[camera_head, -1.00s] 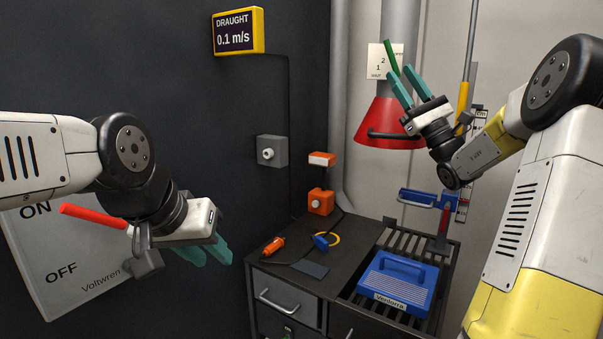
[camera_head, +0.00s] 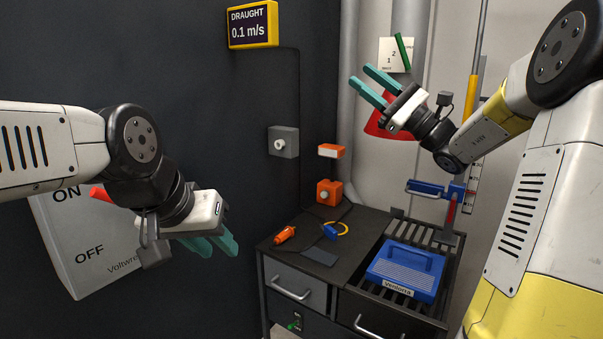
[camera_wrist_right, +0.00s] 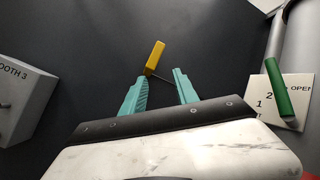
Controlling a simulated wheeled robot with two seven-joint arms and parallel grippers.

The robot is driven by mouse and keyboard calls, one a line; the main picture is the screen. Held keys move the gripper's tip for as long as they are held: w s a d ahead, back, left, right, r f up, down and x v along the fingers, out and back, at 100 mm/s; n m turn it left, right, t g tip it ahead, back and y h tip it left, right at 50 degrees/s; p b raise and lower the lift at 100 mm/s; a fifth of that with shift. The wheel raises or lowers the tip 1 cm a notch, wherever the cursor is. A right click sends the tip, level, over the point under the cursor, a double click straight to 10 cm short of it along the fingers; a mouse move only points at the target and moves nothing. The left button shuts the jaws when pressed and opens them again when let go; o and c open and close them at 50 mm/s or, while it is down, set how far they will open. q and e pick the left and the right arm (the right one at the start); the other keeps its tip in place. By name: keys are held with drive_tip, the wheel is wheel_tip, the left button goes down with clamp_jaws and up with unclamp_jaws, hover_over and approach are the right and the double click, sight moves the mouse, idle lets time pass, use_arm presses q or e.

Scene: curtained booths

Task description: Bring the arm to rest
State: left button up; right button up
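My right gripper (camera_head: 360,76) is raised in front of the pipe and red hood in the head view. Its teal fingers are spread and nothing is between them. The right wrist view also shows these fingers (camera_wrist_right: 158,90) apart, with a yellow object (camera_wrist_right: 155,57) beyond the tips, not held. My left gripper (camera_head: 226,256) is at the left, in front of the dark wall and right of the ON/OFF box (camera_head: 90,235). Its teal fingers point down to the right and look apart and empty.
A green lever (camera_head: 403,52) on a numbered plate (camera_head: 395,62) stands behind the right gripper, by a red hood (camera_head: 376,127). A yellow draught display (camera_head: 252,25) hangs above.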

drive_tip(key=s+a+f+n+g+h, duration=0.7)
drive_tip(key=s+a+f+n+g, duration=0.15)
drive_tip(key=s+a+f, duration=0.55)
drive_tip(key=s+d+f+n+h, duration=0.45)
drive_tip(key=s+f+h, duration=0.25)
drive_tip(key=s+f, duration=0.25)
drive_tip(key=s+d+f+n+t+h, duration=0.1)
drive_tip(key=s+d+n+t+h, duration=0.1)
drive_tip(key=d, duration=0.7)
drive_tip(key=n+h, duration=0.1)
drive_tip(key=h, duration=0.1)
drive_tip(key=shift+s+f+n+h, duration=0.2)
drive_tip(key=shift+n+h, duration=0.1)
drive_tip(key=shift+h, duration=0.1)
drive_tip(key=shift+d, duration=0.1)
